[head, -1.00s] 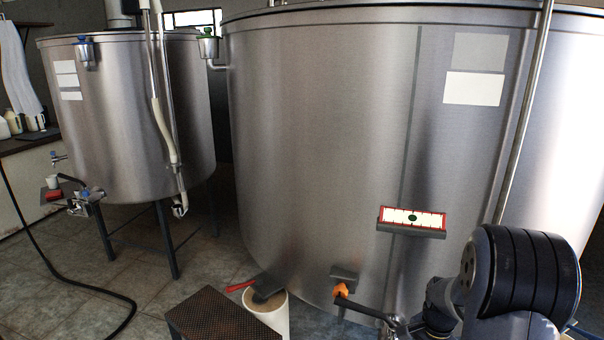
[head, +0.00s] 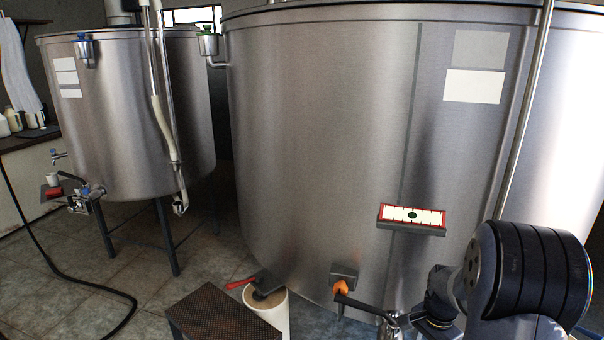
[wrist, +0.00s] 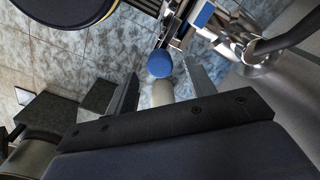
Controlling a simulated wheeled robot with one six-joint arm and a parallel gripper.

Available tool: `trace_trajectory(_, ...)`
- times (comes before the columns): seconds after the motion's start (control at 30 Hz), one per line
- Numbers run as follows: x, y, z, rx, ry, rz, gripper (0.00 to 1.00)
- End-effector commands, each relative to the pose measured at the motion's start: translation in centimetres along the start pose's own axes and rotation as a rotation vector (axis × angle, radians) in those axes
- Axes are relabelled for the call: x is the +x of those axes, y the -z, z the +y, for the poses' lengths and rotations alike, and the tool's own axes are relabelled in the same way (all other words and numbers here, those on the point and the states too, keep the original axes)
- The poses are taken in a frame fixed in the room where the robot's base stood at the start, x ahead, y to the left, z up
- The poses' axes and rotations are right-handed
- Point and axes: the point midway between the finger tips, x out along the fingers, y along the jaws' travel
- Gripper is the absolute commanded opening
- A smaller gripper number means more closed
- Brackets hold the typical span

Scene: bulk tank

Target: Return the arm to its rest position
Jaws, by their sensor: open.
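My gripper (wrist: 160,82) shows in the wrist view with its two fingers apart. A blue round thing (wrist: 160,64) and a pale rounded thing (wrist: 163,93) show in the gap between the fingers; I cannot tell their distance, and nothing looks gripped. In the head view my arm's dark, ribbed link fills the lower right, in front of the large steel tank (head: 320,140). The gripper is not clearly visible in the head view.
An orange-handled valve (head: 341,287) and a ledge with a red-framed panel (head: 411,216) are on the tank near my arm. A white bucket (head: 280,312) and a dark step (head: 222,318) stand below. A smaller tank (head: 130,120) is at left, with open floor before it.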

Motion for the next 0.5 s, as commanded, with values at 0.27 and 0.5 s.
trace_trajectory(0.27,2.4,0.0,0.0,-0.126,0.0,0.0,0.52)
trace_trajectory(0.5,2.4,0.0,0.0,-0.326,0.0,-0.001,0.52)
